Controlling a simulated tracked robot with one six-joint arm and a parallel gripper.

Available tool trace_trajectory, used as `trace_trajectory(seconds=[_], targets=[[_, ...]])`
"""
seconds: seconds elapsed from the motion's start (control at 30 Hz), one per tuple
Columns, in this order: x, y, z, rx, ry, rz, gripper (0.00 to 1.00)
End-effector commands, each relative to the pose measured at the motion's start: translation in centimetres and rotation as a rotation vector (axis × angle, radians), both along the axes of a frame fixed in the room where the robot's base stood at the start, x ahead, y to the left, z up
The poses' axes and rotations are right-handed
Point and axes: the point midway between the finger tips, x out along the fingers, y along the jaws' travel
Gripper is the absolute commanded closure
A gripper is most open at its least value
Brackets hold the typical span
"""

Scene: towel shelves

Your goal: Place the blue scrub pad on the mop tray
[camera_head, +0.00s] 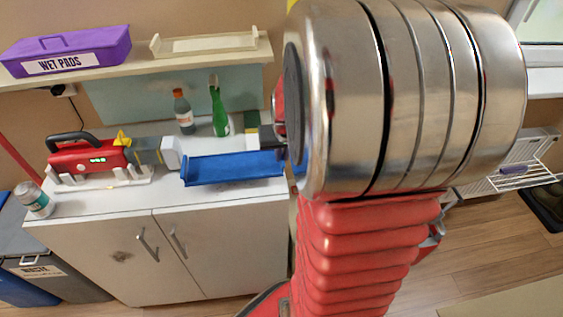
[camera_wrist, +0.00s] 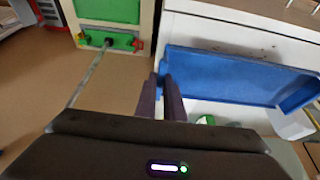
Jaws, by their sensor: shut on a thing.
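The blue mop tray (camera_head: 235,168) lies on the white cabinet top, left of my arm. In the wrist view the tray (camera_wrist: 235,78) spreads to the right of my fingers. My gripper (camera_wrist: 163,84) is shut on a small blue piece, the blue scrub pad (camera_wrist: 162,66), of which only a sliver shows at the fingertips. It is at the tray's left end in that view; I cannot tell whether it touches the tray. In the head view my wrist hides most of the gripper, and a blue bit shows beside it.
A red machine with a black handle (camera_head: 85,152), a green bottle (camera_head: 218,108) and a grey bottle with an orange cap (camera_head: 183,112) stand behind or left of the tray. A jar (camera_head: 36,202) is at the cabinet's left end. A purple WET PADS box (camera_head: 65,52) is on the shelf above.

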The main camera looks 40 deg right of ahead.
Motion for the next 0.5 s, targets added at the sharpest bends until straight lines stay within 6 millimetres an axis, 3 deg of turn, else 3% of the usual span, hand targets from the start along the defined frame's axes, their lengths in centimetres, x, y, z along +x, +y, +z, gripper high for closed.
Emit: trace_trajectory(seconds=[0.33,0.5], targets=[[0.0,0.1,-3.2,0.001,0.003,0.001,1.0],[0.0,0.0,-3.7,-0.001,-0.001,0.001,1.0]])
